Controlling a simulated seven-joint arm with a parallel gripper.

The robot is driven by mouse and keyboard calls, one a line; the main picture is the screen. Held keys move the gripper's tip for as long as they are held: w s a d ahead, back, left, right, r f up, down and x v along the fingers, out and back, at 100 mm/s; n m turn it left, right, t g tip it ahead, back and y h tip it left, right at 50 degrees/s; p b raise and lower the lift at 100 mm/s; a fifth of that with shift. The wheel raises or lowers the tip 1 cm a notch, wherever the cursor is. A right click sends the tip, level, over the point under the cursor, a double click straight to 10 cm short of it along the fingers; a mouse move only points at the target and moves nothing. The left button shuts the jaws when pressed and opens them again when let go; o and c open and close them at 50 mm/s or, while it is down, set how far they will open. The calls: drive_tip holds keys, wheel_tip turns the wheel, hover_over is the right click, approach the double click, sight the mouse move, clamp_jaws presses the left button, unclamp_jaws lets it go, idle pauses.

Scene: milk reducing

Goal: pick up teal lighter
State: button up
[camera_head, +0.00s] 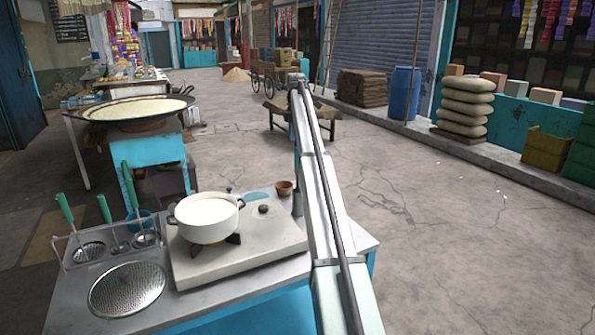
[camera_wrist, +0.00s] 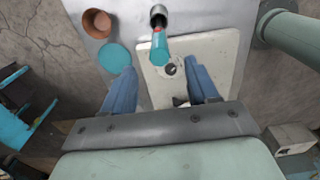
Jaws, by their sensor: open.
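The teal lighter (camera_wrist: 160,52) shows in the wrist view, with a small red part near its far end. That end meets a small metal holder (camera_wrist: 158,14), and the teal body points toward my gripper. My gripper (camera_wrist: 165,80) is open, with one blue finger on each side of the picture and nothing between them held. The lighter lies in line with the gap, just beyond the fingertips; I cannot tell the exact distance. In the head view I cannot make out the lighter or my gripper; the holder (camera_head: 297,203) shows beside my arm.
On the steel counter (camera_head: 95,268) are a white stove (camera_head: 265,240) with a white pot (camera_head: 205,220), a clay cup (camera_head: 284,188), and a teal disc (camera_head: 257,197). Green-handled utensils (camera_head: 104,209) stand at the left. A stove knob (camera_wrist: 169,69) is beside the lighter in the wrist view.

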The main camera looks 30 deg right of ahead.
drive_tip(key=f, duration=0.9)
drive_tip(key=shift+d, duration=0.2)
clamp_jaws()
idle(0.3)
